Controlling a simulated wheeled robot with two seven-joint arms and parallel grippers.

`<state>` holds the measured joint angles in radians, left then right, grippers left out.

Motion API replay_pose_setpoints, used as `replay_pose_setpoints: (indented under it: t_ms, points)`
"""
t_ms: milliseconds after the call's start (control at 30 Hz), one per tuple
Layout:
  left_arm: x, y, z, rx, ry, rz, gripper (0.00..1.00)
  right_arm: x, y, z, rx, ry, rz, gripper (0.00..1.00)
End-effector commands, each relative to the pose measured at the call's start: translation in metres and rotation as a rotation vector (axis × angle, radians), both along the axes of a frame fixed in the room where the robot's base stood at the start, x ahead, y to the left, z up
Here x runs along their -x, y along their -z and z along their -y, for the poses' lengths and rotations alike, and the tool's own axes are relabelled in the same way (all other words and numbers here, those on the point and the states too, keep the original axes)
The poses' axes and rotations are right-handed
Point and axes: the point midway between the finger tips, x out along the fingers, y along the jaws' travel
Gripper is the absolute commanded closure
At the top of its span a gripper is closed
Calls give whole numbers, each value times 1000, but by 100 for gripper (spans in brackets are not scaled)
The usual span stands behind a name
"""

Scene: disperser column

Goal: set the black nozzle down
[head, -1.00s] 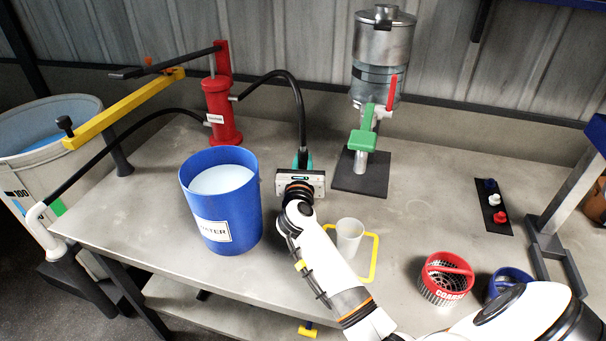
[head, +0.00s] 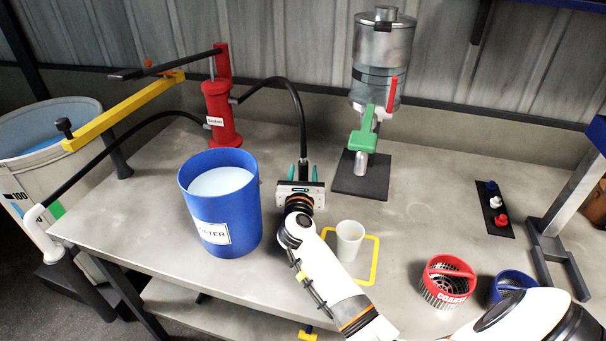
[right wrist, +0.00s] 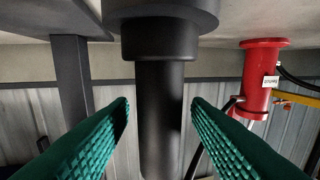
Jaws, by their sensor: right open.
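The black nozzle (right wrist: 160,110) is at the end of the curved black hose (head: 290,88) from the red pump. In the right wrist view it stands between my two teal ribbed fingers, with a gap on both sides. Its wide collar (right wrist: 160,12) shows at the top of that view. My right gripper (head: 303,172) is open around the nozzle, right of the blue water bucket. My gripper body hides the nozzle's lower end in the head view, so I cannot tell exactly how it meets the table. My left gripper is not in view.
The blue water bucket (head: 225,232) stands close left. A white cup (head: 348,242) stands in a yellow frame (head: 376,262) at right. The red pump (head: 220,115) and metal disperser column (head: 382,60) stand behind. Red (head: 447,282) and blue baskets (head: 510,282) are at front right.

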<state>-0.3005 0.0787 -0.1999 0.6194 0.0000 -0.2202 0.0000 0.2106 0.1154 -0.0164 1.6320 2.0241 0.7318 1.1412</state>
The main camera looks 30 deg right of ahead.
Motion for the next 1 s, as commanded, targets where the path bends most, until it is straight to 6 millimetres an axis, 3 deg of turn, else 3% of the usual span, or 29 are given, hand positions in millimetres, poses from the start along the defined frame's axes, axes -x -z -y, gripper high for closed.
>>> replay_pose_setpoints:
  t_ms: [167,600,1000]
  points:
    - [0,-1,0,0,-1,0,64,11,-1,-10,-1,-3,0,56]
    - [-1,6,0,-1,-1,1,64,81,-1,-63,-1,-1,-2,56]
    - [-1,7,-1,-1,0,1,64,95,-4,-74,1,0,1,56]
